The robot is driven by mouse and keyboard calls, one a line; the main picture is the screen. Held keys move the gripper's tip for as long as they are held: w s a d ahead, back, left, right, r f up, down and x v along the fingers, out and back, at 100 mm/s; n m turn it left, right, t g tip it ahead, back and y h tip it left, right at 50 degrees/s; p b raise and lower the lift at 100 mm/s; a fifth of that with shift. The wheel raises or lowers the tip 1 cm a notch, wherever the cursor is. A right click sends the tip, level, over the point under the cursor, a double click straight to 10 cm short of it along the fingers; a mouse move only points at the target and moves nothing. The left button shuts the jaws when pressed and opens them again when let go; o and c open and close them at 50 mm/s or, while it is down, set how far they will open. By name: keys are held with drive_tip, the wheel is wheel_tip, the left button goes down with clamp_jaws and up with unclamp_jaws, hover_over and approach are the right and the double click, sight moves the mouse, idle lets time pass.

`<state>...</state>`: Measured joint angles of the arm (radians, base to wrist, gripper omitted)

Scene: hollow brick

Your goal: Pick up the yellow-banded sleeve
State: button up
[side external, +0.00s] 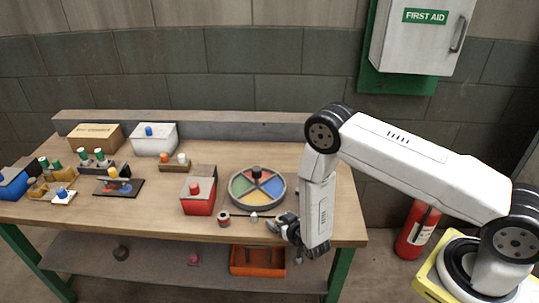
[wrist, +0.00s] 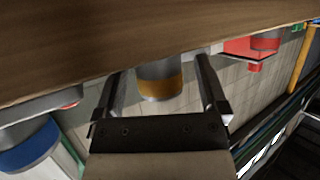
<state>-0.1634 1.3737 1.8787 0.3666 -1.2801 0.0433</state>
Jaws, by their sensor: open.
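The yellow-banded sleeve (wrist: 160,80) is a grey cylinder with an orange-yellow band. In the wrist view it is between the two fingers of my gripper (wrist: 160,66), with a visible gap on each side. The gripper is open. The wooden surface fills the top of that view, so the sleeve appears to hang down from it in the picture; its far end is cut off by the wood. In the side external view my gripper (side external: 281,228) is low at the front right of the table, and the sleeve is not clearly told apart there.
A colored round tray (side external: 257,187) stands just behind my gripper. A rod with a red-banded end piece (side external: 224,220) lies to its left, near a red box (side external: 197,204). A grey and blue round object (wrist: 28,145) shows at left in the wrist view.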

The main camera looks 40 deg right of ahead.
idle(0.4)
clamp_jaws()
drive_tip(key=shift+r, duration=0.2)
drive_tip(key=shift+w+r, duration=0.1)
drive_tip(key=shift+r, duration=0.65)
drive_tip(key=s+r, duration=1.1)
drive_tip(key=s, duration=0.3)
drive_tip(key=shift+d, duration=0.2)
drive_tip(key=shift+r, duration=0.1)
